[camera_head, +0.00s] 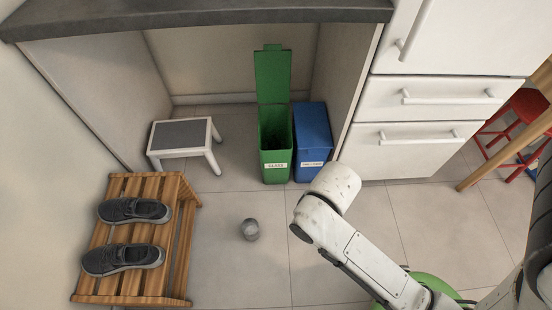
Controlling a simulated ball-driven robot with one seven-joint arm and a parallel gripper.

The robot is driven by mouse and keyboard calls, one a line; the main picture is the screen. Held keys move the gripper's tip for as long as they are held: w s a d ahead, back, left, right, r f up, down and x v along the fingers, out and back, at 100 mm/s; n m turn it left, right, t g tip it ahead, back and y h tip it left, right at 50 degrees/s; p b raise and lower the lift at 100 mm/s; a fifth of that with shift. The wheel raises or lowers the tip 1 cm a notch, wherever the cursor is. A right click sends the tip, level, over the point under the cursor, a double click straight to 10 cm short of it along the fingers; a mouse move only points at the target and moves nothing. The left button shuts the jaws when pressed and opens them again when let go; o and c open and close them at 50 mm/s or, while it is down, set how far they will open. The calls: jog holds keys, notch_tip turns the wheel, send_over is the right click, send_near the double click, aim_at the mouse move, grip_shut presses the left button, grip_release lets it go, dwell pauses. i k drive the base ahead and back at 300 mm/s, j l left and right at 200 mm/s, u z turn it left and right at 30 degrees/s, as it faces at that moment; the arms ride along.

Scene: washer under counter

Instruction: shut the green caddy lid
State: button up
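The green caddy (276,172) stands on the floor under the counter and carries a white label that seems to read "GLASS". Its green lid (272,75) is open and stands upright at the back edge. The dark inside of the caddy shows from above. My white arm reaches in from the lower right, and its nearest visible part is in front of and to the right of the caddy, apart from it in the picture. My gripper cannot be seen.
A blue caddy (313,140) with its top closed stands right beside the green one. A white step stool (182,137) is to the left. A slatted wooden rack (175,285) holds two dark shoes. A small grey cup (250,229) is on the floor. White drawers (420,100) stand at right.

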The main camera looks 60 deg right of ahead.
aim_at(273, 64)
jog(key=i+l, duration=0.15)
jog(key=i, duration=0.55)
jog(key=i+l, duration=0.15)
jog(key=i, duration=0.55)
